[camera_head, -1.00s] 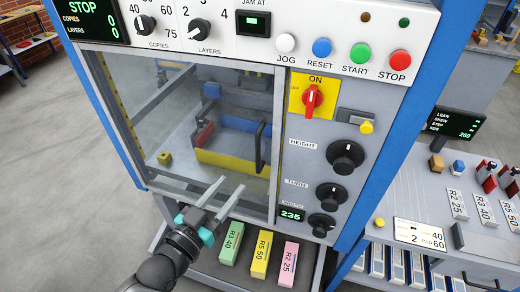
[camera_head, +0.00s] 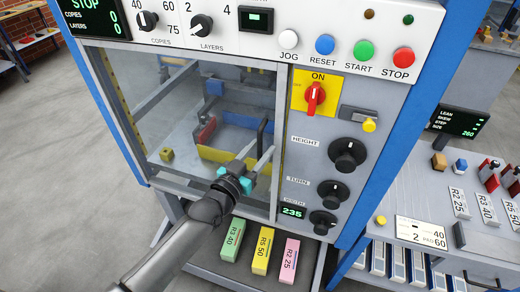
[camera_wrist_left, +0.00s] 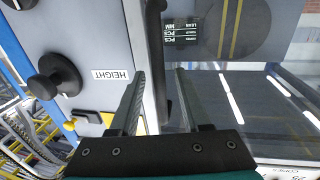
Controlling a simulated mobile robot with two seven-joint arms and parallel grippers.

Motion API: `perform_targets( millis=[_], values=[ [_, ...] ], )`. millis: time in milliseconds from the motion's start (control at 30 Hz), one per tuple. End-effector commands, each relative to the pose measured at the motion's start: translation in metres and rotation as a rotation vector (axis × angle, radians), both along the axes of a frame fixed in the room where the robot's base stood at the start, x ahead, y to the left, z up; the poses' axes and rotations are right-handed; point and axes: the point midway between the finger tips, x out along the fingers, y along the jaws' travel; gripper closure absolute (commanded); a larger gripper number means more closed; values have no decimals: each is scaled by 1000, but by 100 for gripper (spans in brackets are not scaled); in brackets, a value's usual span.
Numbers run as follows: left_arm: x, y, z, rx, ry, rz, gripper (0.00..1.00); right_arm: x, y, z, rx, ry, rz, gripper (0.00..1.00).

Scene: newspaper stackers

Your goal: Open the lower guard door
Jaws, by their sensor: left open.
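The lower guard door (camera_head: 180,125) is a clear panel in a grey frame on the machine's front, and it looks closed. Its black upright handle (camera_head: 263,131) is on the right side of the panel, partly covered by my gripper. My left gripper (camera_head: 262,155) is open in front of the door, with its fingertips at the handle. In the left wrist view, the dark handle (camera_wrist_left: 156,40) appears in the gap between the two fingers (camera_wrist_left: 159,75). I cannot tell whether they touch it. My right gripper is out of view.
Right of the door are the red ON switch (camera_head: 315,97), the black HEIGHT knob (camera_head: 346,154) and other knobs. Coloured blocks (camera_head: 262,250) sit on a shelf below. A side bench (camera_head: 440,205) with a display stands at right. Open floor lies at left.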

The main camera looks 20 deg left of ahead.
Motion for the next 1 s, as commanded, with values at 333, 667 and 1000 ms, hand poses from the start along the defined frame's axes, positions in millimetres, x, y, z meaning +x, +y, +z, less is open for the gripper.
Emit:
perform_targets(
  millis=[333,667,1000],
  values=[
    [3,-1,0,0,1,0,53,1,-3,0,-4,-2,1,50],
    [3,-1,0,0,0,0,90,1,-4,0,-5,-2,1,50],
    [3,0,0,0,0,0,100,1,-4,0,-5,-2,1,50]
  ],
)
